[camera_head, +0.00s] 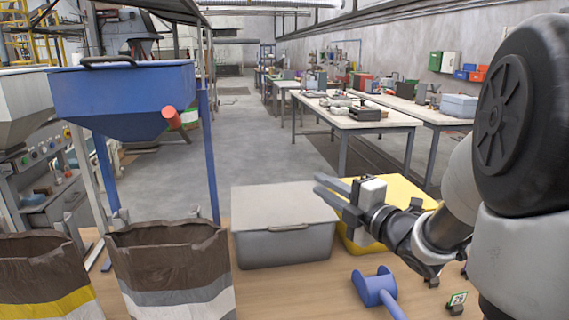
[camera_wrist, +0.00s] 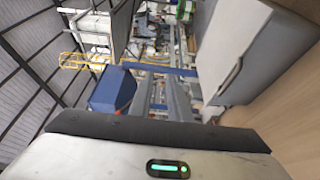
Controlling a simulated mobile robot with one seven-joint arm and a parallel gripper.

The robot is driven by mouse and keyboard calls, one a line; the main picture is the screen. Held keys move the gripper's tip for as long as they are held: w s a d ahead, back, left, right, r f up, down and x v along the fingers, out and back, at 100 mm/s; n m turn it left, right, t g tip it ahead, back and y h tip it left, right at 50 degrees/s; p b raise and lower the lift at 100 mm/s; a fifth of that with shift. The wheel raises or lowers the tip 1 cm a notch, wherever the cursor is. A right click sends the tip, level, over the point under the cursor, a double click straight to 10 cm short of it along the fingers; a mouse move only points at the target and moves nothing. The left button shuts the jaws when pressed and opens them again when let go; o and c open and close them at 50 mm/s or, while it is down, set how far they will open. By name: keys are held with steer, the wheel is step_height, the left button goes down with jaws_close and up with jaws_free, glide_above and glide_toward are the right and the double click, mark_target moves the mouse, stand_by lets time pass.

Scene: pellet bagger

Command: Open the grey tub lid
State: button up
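A small handle (camera_head: 288,228) sits at the lid's front edge. My gripper (camera_head: 317,184) is above the right side of the lid, pointing left, with its two fingers apart and nothing between them. It looks clear of the lid and handle. In the wrist view the two grey fingers (camera_wrist: 168,98) show with a gap, and the tub (camera_wrist: 250,45) is to their right.
A yellow tub (camera_head: 398,190) stands right of the grey tub, partly behind my arm. A blue scoop (camera_head: 376,289) lies in front of it. Open paper bags (camera_head: 165,265) stand at left, below a blue hopper (camera_head: 125,95). Bare table shows in front of the grey tub.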

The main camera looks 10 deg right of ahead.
steer(key=shift+s+d, duration=0.1)
steer(key=shift+s, duration=0.3)
